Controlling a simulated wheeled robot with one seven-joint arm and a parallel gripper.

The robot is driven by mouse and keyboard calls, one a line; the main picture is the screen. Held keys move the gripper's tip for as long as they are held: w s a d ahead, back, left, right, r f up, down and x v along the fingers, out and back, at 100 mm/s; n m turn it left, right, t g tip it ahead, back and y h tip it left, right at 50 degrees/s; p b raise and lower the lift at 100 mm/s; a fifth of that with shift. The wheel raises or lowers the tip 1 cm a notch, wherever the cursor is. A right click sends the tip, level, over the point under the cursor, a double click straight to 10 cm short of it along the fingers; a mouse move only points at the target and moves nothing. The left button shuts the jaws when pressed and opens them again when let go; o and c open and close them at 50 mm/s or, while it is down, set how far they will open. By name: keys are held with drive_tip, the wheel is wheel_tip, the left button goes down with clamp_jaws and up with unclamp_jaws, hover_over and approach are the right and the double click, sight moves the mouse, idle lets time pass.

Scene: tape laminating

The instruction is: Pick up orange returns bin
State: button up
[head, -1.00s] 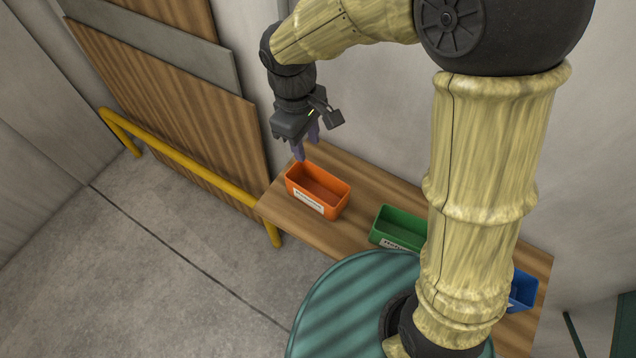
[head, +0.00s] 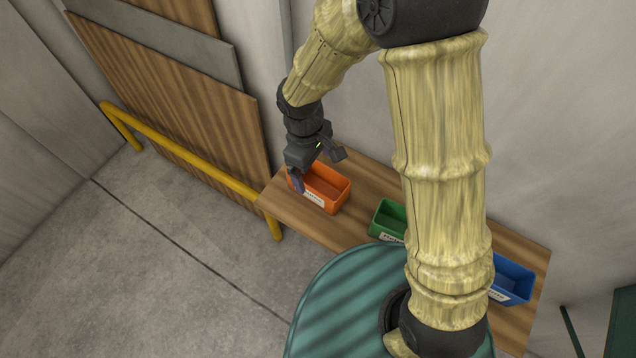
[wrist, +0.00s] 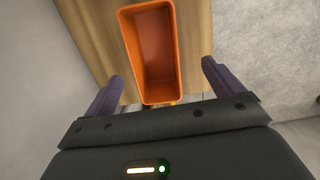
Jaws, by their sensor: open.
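The orange returns bin (head: 327,188) is an open, empty box with a white label on its front, upright near the left end of the wooden table. It also shows in the wrist view (wrist: 152,55), ahead of my gripper and between the lines of its fingers. My gripper (head: 297,184) is over the bin's left end in the head view and hides that corner. I cannot tell whether a finger touches the bin.
A green bin (head: 388,219) and a blue bin (head: 513,279) stand farther right on the wooden table (head: 276,198). My arm partly hides them. A grey wall is behind the table. A yellow rail (head: 185,160) runs left of it, beside leaning boards (head: 165,95).

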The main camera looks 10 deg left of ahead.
sight(318, 180)
drive_tip(key=shift+d+f, duration=0.1)
drive_tip(key=shift+f, duration=1.05)
drive_tip(key=shift+f, duration=0.15)
drive_tip(key=shift+w+d+f+p, duration=0.15)
drive_tip(key=shift+f+p, duration=0.1)
drive_tip(key=shift+f, duration=0.55)
drive_tip(key=shift+d+f+p, duration=0.15)
drive_tip(key=shift+f+p, duration=0.1)
drive_tip(key=shift+f, duration=0.6)
drive_tip(key=shift+w+d+f+p, duration=0.15)
drive_tip(key=shift+f+p, duration=0.1)
drive_tip(key=shift+f, duration=0.55)
drive_tip(key=shift+s, duration=0.1)
drive_tip(key=c, duration=1.1)
drive_tip(key=shift+r, duration=0.1)
wheel_tip(318, 180, up, 10)
drive_tip(key=shift+f+b, duration=0.1)
drive_tip(key=shift+b, duration=0.45)
